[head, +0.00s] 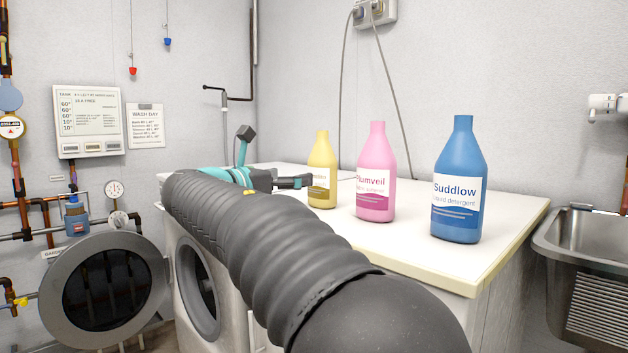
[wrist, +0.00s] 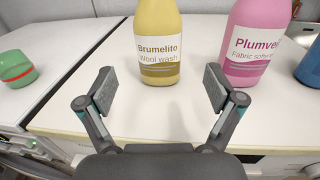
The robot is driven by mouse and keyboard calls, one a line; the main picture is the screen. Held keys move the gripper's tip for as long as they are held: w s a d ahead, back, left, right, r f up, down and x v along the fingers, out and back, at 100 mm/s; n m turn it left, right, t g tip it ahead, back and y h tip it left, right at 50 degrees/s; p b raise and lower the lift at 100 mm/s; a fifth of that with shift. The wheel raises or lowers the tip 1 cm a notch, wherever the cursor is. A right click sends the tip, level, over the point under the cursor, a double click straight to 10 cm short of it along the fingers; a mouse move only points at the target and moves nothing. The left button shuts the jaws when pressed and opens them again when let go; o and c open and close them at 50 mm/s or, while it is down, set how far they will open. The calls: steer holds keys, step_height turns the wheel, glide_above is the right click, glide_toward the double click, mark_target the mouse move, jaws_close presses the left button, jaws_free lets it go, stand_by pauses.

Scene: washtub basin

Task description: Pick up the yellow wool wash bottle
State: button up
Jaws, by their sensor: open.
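The yellow wool wash bottle (head: 323,168) stands upright on the white countertop (head: 480,252), leftmost of three bottles. In the wrist view the bottle (wrist: 158,45) stands just beyond and between my fingertips, its label reading "Brumelito Wool wash". My gripper (wrist: 158,88) is open and empty, and the bottle is apart from both fingers. In the head view my gripper (head: 300,181) is near the left side of the bottle, partly hidden behind my arm.
A pink bottle (head: 376,175) stands close to the right of the yellow one, and a blue bottle (head: 459,185) stands further right. A green round object (wrist: 15,68) sits at the left. A metal sink (head: 585,240) is at the far right. The counter in front of the bottles is clear.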

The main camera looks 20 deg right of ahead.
mark_target(315, 172)
steer(key=shift+w+d, duration=0.2)
steer(key=shift+w, duration=0.1)
steer(key=x, duration=0.7)
steer(key=shift+w+d, duration=0.15)
steer(key=shift+d, duration=0.15)
steer(key=shift+r+x, duration=0.2)
steer(key=shift+x, duration=0.75)
steer(key=shift+r+x, duration=0.2)
steer(key=shift+x, duration=0.75)
steer(key=shift+r+x, duration=0.2)
steer(key=shift+x, duration=0.75)
steer(key=shift+r, duration=0.1)
steer(key=c, duration=1.7)
step_height(315, 172, up, 10)
steer(key=p, duration=0.3)
steer(key=shift+p, duration=0.3)
